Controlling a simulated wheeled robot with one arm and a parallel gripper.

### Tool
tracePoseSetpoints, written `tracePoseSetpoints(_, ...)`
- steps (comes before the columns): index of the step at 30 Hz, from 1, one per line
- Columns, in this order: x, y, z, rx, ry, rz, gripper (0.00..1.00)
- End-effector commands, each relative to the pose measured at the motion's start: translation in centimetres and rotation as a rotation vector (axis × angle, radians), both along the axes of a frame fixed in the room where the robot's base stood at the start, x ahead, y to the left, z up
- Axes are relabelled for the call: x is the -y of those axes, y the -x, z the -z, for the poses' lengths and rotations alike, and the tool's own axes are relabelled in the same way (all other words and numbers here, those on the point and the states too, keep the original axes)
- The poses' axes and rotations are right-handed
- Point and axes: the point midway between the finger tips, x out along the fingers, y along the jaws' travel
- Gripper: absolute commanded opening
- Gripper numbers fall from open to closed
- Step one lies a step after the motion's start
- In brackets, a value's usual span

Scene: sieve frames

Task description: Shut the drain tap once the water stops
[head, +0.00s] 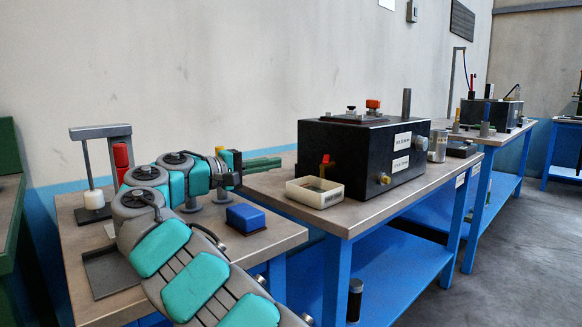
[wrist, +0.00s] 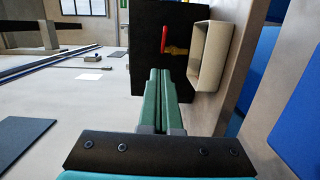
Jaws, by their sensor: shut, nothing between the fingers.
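The drain tap (head: 324,164) is a small brass valve with a red lever, on the left end of a black tank (head: 372,152). It also shows in the wrist view (wrist: 176,50), ahead of the fingertips. A shallow cream tray (head: 316,196) sits below the tap; it stands at the right in the wrist view (wrist: 212,55). I cannot make out any water stream or the tray's water level. My gripper (head: 279,162) has green fingers, shut and empty, pointing at the tap with a gap between. It fills the lower middle of the wrist view (wrist: 160,73).
A blue box (head: 246,217) stands on the near bench below my arm. A grey stand (head: 103,133) and a red-topped item (head: 121,155) are at its left. The tank's bench (head: 367,210) lies beyond a gap. An orange knob (head: 373,104) tops the tank.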

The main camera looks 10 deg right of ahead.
Motion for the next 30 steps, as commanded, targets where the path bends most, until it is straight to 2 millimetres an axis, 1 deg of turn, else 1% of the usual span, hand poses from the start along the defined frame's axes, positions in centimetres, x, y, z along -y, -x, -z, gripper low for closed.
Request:
tracePoseSetpoints(2, -0.9, -0.1, 0.5, -0.007, 0.013, -0.003, 0.0)
tracePoseSetpoints(5, -1.3, -0.1, 0.8, -0.016, 0.024, 0.001, 0.0)
tracePoseSetpoints(8, -1.0, -0.2, 0.9, -0.019, 0.027, 0.004, 0.0)
tracePoseSetpoints(10, -0.4, -0.5, 0.9, -0.018, 0.027, 0.005, 0.0)
tracePoseSetpoints(14, 1.4, -1.4, 0.9, -0.018, 0.026, 0.007, 0.0)
tracePoseSetpoints(25, 7.8, -5.0, 0.9, -0.018, 0.025, 0.006, 0.0)
tracePoseSetpoints(30, 9.0, -4.4, 0.9, -0.018, 0.029, 0.006, 0.0)
